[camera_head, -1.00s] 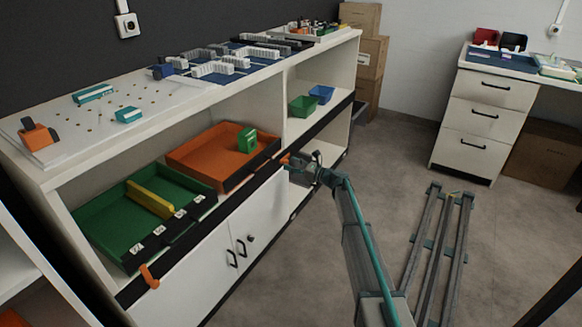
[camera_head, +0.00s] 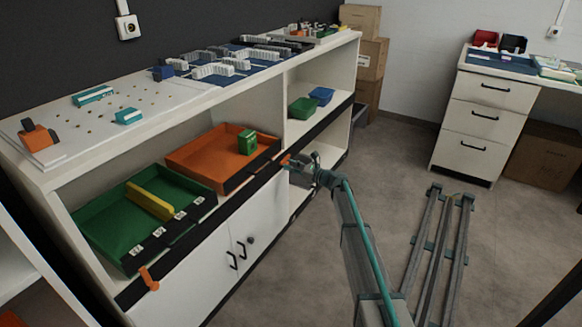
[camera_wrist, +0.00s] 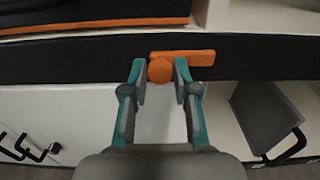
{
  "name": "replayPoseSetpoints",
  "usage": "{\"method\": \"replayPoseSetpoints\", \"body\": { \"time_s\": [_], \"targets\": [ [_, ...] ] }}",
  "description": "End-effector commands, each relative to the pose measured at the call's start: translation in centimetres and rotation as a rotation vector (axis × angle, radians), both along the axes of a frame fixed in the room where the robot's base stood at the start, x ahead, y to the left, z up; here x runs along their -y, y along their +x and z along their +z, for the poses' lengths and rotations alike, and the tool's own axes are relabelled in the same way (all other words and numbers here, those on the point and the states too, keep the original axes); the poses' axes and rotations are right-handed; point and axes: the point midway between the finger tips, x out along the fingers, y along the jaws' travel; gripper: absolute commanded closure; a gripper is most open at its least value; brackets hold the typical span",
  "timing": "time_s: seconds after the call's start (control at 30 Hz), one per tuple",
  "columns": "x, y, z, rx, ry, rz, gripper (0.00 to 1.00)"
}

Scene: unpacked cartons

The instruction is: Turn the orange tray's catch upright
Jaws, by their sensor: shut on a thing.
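The orange tray (camera_head: 205,165) sits on the shelf, with a green block (camera_head: 247,143) inside at its right end. Its orange catch (camera_head: 285,161) is on the black rail by the tray's front right corner. In the wrist view the catch (camera_wrist: 195,57) lies flat along the rail, its bar pointing right from a round knob (camera_wrist: 161,70). My gripper (camera_wrist: 160,72) has one fingertip on each side of the knob and is shut on it. In the head view my gripper (camera_head: 292,166) reaches the rail from the right and partly hides the catch.
A green tray (camera_head: 100,220) with a yellow bar stands to the left, with another orange catch (camera_head: 149,279) on the rail below it. Small green (camera_head: 302,108) and blue (camera_head: 321,95) bins stand on the right shelf. Door handles (camera_head: 240,250) lie below the rail.

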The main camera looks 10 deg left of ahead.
Motion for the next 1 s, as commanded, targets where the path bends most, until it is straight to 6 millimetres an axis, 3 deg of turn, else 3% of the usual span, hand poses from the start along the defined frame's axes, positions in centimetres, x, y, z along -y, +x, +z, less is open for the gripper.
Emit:
{"method": "replayPoseSetpoints", "body": {
  "time_s": [0.37, 1.0],
  "targets": [
    [-0.01, -0.11, -0.11, 0.178, -0.084, 0.0, 1.0],
    [-0.05, -0.25, -0.37, 0.723, -0.339, 0.0, 1.0]
  ]
}}
